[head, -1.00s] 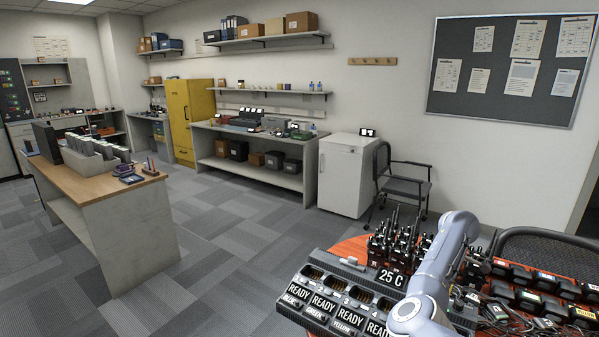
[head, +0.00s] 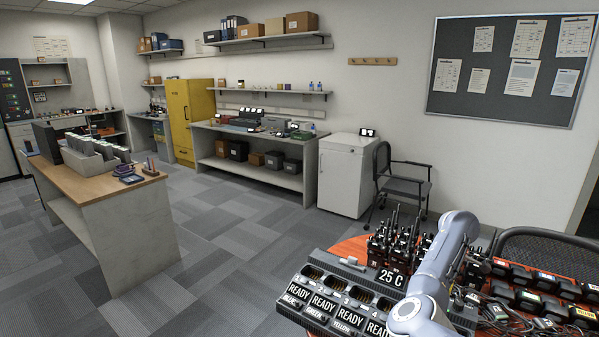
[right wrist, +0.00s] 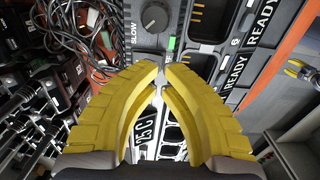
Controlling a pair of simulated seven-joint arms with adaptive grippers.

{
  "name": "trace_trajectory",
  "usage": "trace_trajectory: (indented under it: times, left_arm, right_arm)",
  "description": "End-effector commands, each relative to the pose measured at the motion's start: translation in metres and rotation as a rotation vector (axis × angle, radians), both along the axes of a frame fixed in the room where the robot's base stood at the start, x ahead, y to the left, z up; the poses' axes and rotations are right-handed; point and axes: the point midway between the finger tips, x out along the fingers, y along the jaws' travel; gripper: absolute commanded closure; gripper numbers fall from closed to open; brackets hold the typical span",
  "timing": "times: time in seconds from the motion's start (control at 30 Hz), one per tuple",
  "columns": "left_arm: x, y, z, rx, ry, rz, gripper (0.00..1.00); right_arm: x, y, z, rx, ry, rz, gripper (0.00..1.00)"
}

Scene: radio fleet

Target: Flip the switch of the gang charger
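The gang charger (head: 322,302) is a dark unit with several bays and READY labels, at the lower right of the head view. A "25 C" display stands at its back. In the right wrist view its face (right wrist: 180,20) shows a dark knob (right wrist: 154,18) marked SLOW and a small green piece (right wrist: 170,44); I cannot tell whether this is the switch. My right gripper (right wrist: 161,69) has yellow fingers with tips together, nothing visible between them, over the charger just below the green piece. My arm hides it in the head view.
Several black radios (head: 400,240) with upright antennas stand behind the charger. More radios or batteries (head: 530,300) and tangled cables (right wrist: 82,40) lie to the right on the red-brown table (head: 352,246). A black chair (head: 403,180) stands beyond.

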Motion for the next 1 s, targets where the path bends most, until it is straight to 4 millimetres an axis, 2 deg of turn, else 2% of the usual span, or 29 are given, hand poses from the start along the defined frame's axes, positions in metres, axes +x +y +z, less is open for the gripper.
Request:
trace_trajectory:
  times: [1.0]
  left_arm:
    - [0.0001, 0.0, 0.0, 0.0, 0.0, 0.0, 0.56]
  right_arm:
    - [-0.0001, -0.0002, -0.0095, 0.0, 0.001, 0.001, 1.0]
